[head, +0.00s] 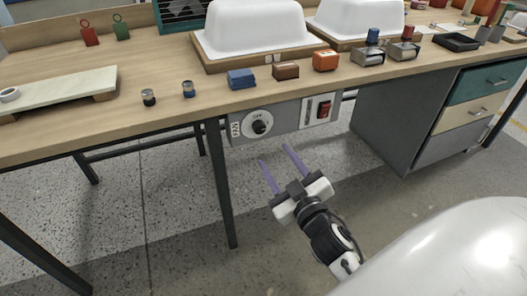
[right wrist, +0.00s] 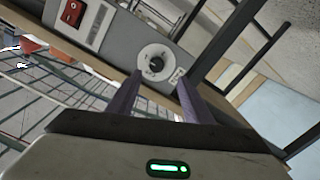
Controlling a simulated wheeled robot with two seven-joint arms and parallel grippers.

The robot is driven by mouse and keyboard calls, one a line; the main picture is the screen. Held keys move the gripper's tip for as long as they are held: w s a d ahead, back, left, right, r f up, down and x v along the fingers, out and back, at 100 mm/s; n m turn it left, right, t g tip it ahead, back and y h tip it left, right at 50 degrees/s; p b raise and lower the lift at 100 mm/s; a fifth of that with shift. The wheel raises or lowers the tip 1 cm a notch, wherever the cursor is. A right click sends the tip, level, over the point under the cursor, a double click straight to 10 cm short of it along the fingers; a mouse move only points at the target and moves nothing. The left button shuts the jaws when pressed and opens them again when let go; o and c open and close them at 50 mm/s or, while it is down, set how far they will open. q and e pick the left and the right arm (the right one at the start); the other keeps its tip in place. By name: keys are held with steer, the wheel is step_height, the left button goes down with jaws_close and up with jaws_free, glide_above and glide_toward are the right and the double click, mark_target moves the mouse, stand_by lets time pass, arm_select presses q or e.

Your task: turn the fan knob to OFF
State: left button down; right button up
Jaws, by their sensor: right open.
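The fan knob (head: 260,126) is a small black knob on a white round dial, on a grey panel (head: 285,121) under the front edge of the workbench. A "FAN" label (head: 236,129) sits to its left and "OFF" is printed at the dial's top. My right gripper (head: 275,155) is open and empty, below and in front of the panel, apart from the knob. In the right wrist view the knob (right wrist: 156,64) shows just beyond and between the two purple fingers (right wrist: 155,100). The knob's exact pointer direction is too small to tell. My left gripper is not in view.
A red rocker switch (head: 324,110) sits on the same panel, right of the knob. A dark table leg (head: 222,185) stands left below the panel. A drawer cabinet (head: 400,120) stands to the right. White tub shells (head: 255,30) and small blocks lie on the bench (head: 150,120).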

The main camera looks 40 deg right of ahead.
mark_target(261, 131)
steer(key=x, duration=1)
steer(key=shift+w+d+r, duration=0.25)
steer(key=shift+w+d, duration=0.05)
steer(key=shift+d, duration=0.05)
steer(key=c, duration=1.1)
steer(key=shift+o, duration=0.2)
